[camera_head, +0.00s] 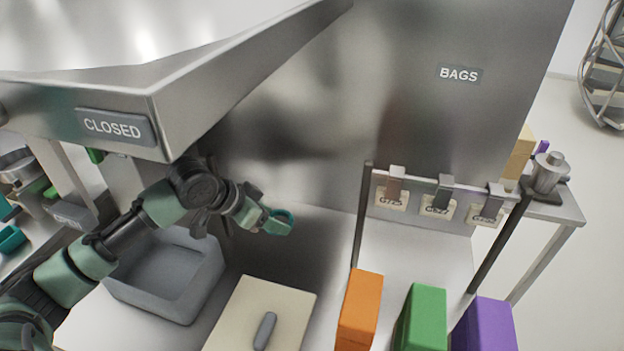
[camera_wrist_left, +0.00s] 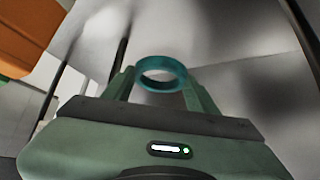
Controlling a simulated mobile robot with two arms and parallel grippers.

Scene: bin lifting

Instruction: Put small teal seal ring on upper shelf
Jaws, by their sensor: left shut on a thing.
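The small teal seal ring (camera_head: 283,219) is held in the air by my left gripper (camera_head: 266,222), in front of the steel back panel. In the left wrist view the ring (camera_wrist_left: 147,82) sits between the two fingers of the left gripper (camera_wrist_left: 160,85), and its opening is visible. My left arm reaches in from the left, under the overhanging steel body marked CLOSED (camera_head: 112,127). I cannot make out an upper shelf for certain. My right gripper is not in view.
A grey bin (camera_head: 130,294) and a cream lidded box (camera_head: 240,325) stand below the left arm. A sign reads BAGS (camera_head: 459,75).

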